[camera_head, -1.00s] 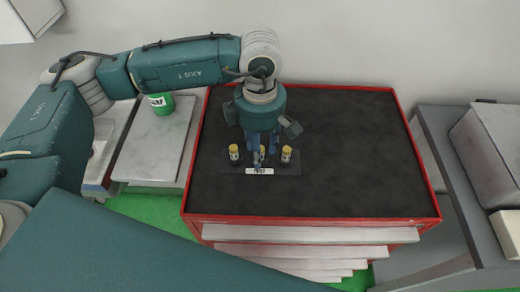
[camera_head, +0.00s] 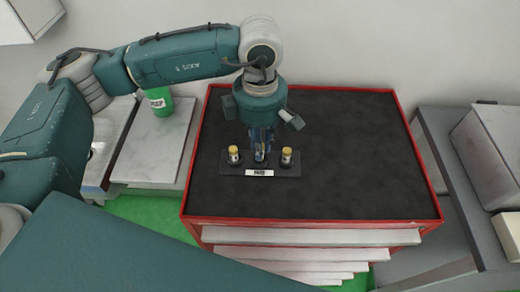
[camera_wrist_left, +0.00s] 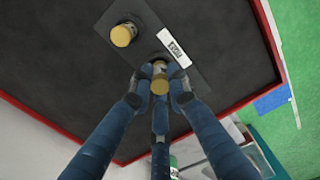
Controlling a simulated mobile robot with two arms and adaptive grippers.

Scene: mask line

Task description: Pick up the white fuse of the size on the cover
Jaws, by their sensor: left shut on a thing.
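A dark holder plate (camera_head: 298,171) with a white printed label (camera_head: 260,172) lies on the black top; its print is too small to read surely. A yellow-capped fuse stands at its left end (camera_head: 233,154) and another at its right end (camera_head: 286,157). My left gripper (camera_head: 260,157) points down at the middle position. In the left wrist view its blue fingers (camera_wrist_left: 158,98) are shut around a yellow-capped fuse (camera_wrist_left: 160,84), with one other fuse (camera_wrist_left: 122,35) beside it. Whether the held fuse is clear of the plate cannot be told. My right gripper is not in view.
The red cabinet (camera_head: 312,220) has a wide bare black top right of the plate. A green can (camera_head: 160,102) stands on a light bench (camera_head: 152,150) at left. A grey bench with boxes (camera_head: 490,150) is at right.

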